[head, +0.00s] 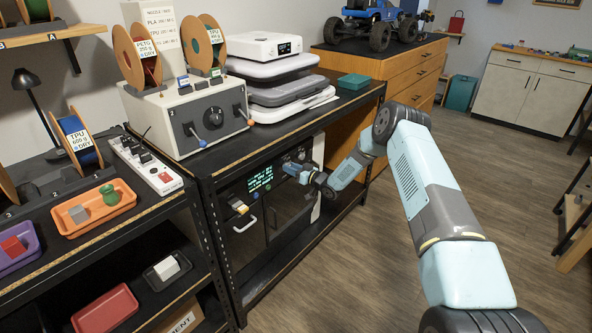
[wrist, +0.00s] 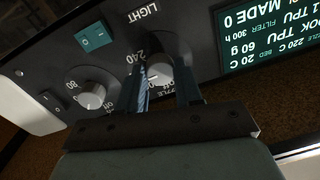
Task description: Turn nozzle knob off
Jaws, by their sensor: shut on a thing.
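The printer's dark control panel (head: 285,165) is on the shelf under the bench top in the head view. My gripper (head: 297,171) reaches it from the right, beside the lit green display. In the wrist view, the picture of the panel is turned upside down. There the pale nozzle knob (wrist: 160,75) sits between the two fingers of my gripper (wrist: 162,82), which are shut on it. A partly covered label ending in "ZZLE" and "240" show around it. The fingers hide part of the dial, so its exact setting is unclear.
A second pale knob (wrist: 92,95), a teal switch (wrist: 95,36) and a dark switch (wrist: 53,99) are close by on the panel. The lit display (wrist: 268,38) is on the other side. The bench top (head: 340,108) overhangs the panel. Open floor (head: 370,240) lies in front.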

